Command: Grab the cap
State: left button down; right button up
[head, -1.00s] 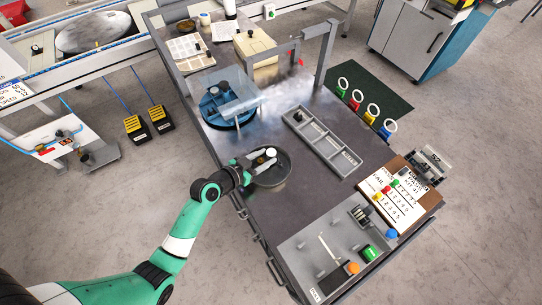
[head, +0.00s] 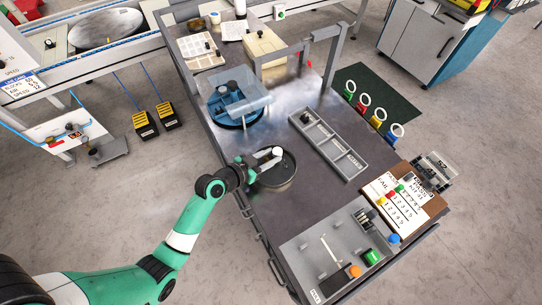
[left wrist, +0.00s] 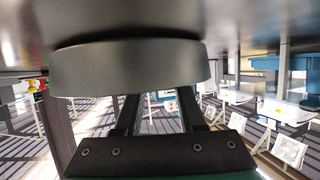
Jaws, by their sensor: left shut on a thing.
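A small white round piece, which looks like the cap (head: 277,151), shows at the tips of my left gripper (head: 268,159) in the head view. The gripper is shut on it, just above a dark round dish (head: 278,181) on the table. In the left wrist view the side of the dish (left wrist: 135,75) fills the upper middle, and my left gripper's two dark fingers (left wrist: 160,112) run behind it. The fingertips and the cap are hidden there. My right gripper is not in view.
A blue round fixture (head: 236,106) with a clear guard and a grey frame stand behind the dish. A grey slotted tray (head: 329,145) lies to its right. A panel with knobs (head: 320,258) is at the front. Bare tabletop lies between dish and panel.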

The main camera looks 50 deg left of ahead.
pick_arm(q)
jog(key=s+d+r+p, duration=0.5)
jog(key=s+r+p, duration=0.3)
jog(key=s+r, duration=0.4)
jog(key=shift+s+d, duration=0.2)
jog(key=shift+s, duration=0.25)
